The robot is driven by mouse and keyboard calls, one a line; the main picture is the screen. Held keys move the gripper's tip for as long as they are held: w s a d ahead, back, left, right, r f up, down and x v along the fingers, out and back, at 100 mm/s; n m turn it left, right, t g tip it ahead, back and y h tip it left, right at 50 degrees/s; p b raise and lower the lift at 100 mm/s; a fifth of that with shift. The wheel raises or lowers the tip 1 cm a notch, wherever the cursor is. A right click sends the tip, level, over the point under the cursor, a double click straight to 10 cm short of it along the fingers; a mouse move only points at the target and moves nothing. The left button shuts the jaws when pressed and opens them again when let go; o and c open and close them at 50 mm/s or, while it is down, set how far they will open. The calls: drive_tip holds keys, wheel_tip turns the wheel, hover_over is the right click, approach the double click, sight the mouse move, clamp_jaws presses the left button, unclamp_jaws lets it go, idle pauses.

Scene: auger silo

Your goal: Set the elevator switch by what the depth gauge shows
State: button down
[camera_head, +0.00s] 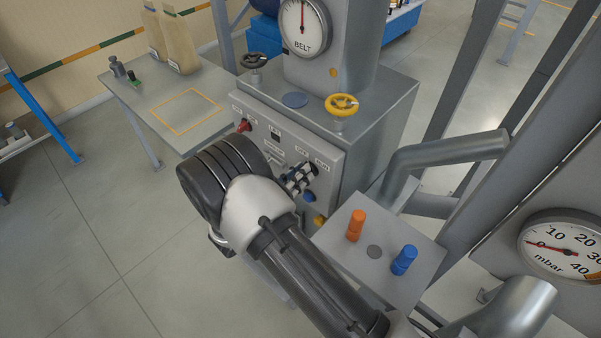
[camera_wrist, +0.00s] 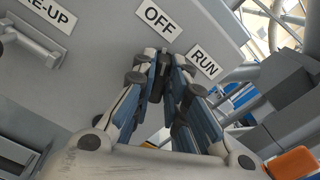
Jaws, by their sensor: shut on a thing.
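My gripper (camera_head: 299,178) is at the front panel (camera_head: 290,160) of the grey cabinet. In the wrist view my gripper (camera_wrist: 163,68) is shut on a dark switch handle (camera_wrist: 160,72), mostly hidden between the fingers. The OFF label (camera_wrist: 159,18) and RUN label (camera_wrist: 204,61) sit just above it; the handle's exact setting is hard to tell. A round gauge marked BELT (camera_head: 304,25) stands above the cabinet, its red needle pointing up. A gauge marked mbar (camera_head: 565,246) at the right has its needle pointing left, near the low end. No gauge in view is labelled depth.
A red knob (camera_head: 243,126) is on the panel's left. A black handwheel (camera_head: 253,61) and a yellow handwheel (camera_head: 341,105) are on the cabinet top. An orange peg (camera_head: 356,225) and a blue peg (camera_head: 404,260) stand on a grey shelf. Grey pipes (camera_head: 445,152) run at the right.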

drive_tip(key=shift+n, duration=0.4)
drive_tip(key=c, duration=1.6)
unclamp_jaws()
drive_tip(key=shift+a, duration=0.1)
drive_tip(key=v, duration=1.2)
